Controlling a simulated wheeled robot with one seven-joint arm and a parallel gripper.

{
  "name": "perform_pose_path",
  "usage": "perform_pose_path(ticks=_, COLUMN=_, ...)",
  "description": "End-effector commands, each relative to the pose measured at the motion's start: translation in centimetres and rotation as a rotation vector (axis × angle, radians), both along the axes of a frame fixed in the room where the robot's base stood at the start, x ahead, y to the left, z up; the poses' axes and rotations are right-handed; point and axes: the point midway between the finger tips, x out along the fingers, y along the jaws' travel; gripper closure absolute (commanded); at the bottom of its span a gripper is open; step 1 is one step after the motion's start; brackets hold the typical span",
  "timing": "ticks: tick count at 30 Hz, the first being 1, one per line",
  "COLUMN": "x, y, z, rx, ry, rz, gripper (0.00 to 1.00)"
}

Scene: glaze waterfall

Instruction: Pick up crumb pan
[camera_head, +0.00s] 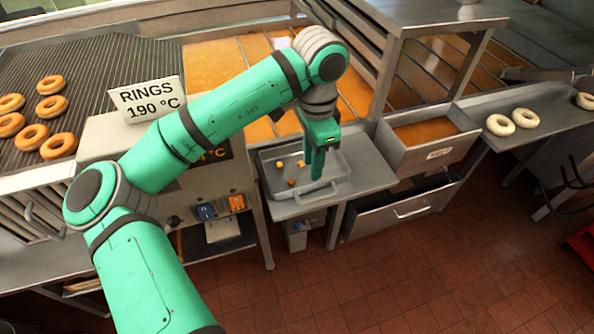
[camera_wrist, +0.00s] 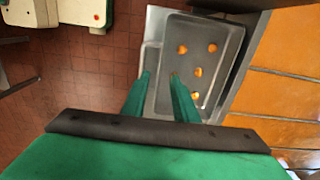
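The crumb pan (camera_head: 272,172) is a shallow grey metal tray with several small orange-brown crumbs in it. It sits on a grey metal shelf below the fryer, with a bar handle on its front side. In the wrist view the pan (camera_wrist: 223,32) lies beyond my fingertips. My gripper (camera_head: 316,178) points down over the pan's front right part and hides some of it. In the wrist view my gripper (camera_wrist: 160,74) has its two green fingers apart, on either side of the pan's near long edge. Nothing is held. I cannot tell whether the fingers touch the pan.
A metal bin (camera_head: 432,160) with orange contents stands right of the pan, above a drawer (camera_head: 405,210). Fryer posts and a frame rise behind. A sign (camera_head: 148,98) reads "RINGS 190 °C". Pale rings (camera_head: 500,125) lie on a right counter. The tiled floor (camera_head: 400,290) in front is clear.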

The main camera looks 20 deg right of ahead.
Motion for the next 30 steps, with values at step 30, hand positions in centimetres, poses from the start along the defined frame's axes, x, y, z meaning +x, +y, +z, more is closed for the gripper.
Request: perform_pose_path(ticks=30, x=0.2, y=-0.6, z=-9.0, rx=0.0, ry=0.001, rz=-0.002, gripper=0.74)
